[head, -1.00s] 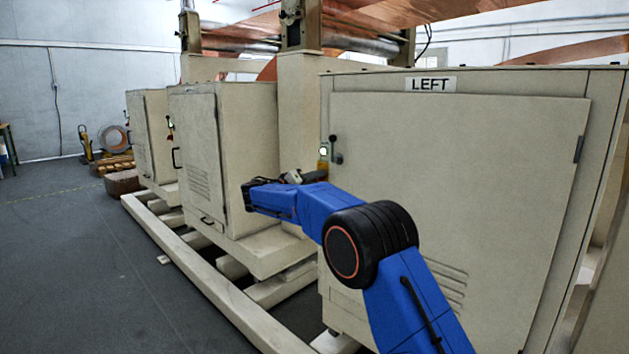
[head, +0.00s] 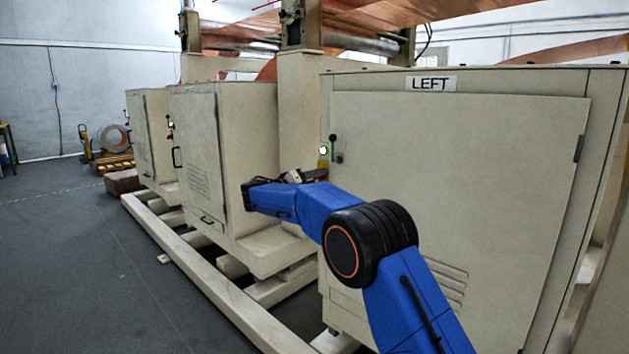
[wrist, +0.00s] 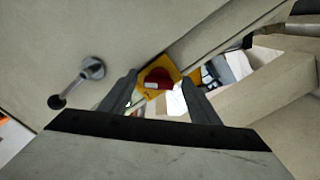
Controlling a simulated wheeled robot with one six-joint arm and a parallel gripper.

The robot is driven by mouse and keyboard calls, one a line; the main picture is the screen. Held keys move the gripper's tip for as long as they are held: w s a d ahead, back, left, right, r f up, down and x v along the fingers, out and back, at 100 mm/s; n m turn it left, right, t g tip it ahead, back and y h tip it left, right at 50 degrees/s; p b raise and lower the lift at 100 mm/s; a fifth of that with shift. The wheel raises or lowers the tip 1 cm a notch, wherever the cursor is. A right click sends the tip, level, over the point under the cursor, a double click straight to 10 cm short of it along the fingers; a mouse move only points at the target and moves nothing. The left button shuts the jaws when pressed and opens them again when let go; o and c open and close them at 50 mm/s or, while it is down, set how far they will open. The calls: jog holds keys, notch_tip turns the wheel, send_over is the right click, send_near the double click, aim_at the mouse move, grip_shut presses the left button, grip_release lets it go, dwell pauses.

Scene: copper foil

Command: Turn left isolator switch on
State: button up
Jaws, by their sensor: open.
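The left isolator switch, a red knob (wrist: 160,75) on a yellow plate (wrist: 179,72), shows in the wrist view between and beyond my fingertips. In the head view only a little of its yellow plate (head: 323,164) shows above my gripper, below a lit green-white lamp (head: 323,150). My gripper (wrist: 160,80) is open, one finger on each side of the red knob in the picture. I see nothing held. I cannot tell whether the fingers touch the knob, or which way it is set.
The cabinet labelled LEFT (head: 431,84) has a door handle (head: 337,155) close to my gripper. In the wrist view this handle (wrist: 80,78) is a metal lever with a black knob. Another cabinet (head: 195,150) stands to the left. Open floor (head: 80,270) lies at far left.

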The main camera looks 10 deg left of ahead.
jog(key=v, duration=1.7)
jog(key=shift+s+a, duration=0.1)
jog(key=s+d+r+g+y, duration=0.1)
jog(key=s+d+g, duration=0.25)
jog(key=d, duration=1.25)
jog(key=s+d+r+g+y, duration=0.1)
jog(key=s+d+g, duration=0.3)
jog(key=d, duration=1.2)
jog(key=s+d+f+y, duration=0.1)
jog(key=s+d+f, duration=0.1)
jog(key=s+d, duration=0.75)
jog(key=s+d+f+g+y, duration=0.1)
jog(key=s+d+f+y, duration=0.15)
jog(key=s+d, duration=0.45)
jog(key=s+d+f+g+y, duration=0.2)
jog(key=s+d+f, duration=0.15)
jog(key=s, duration=0.85)
jog(key=s+f+y, duration=0.1)
jog(key=s+f, duration=0.4)
jog(key=s, duration=0.4)
jog(key=s+f+m+t+y, duration=0.1)
jog(key=s+f+y, duration=0.1)
jog(key=s+f, duration=0.4)
jog(key=s, duration=0.3)
jog(key=shift+a, duration=0.3)
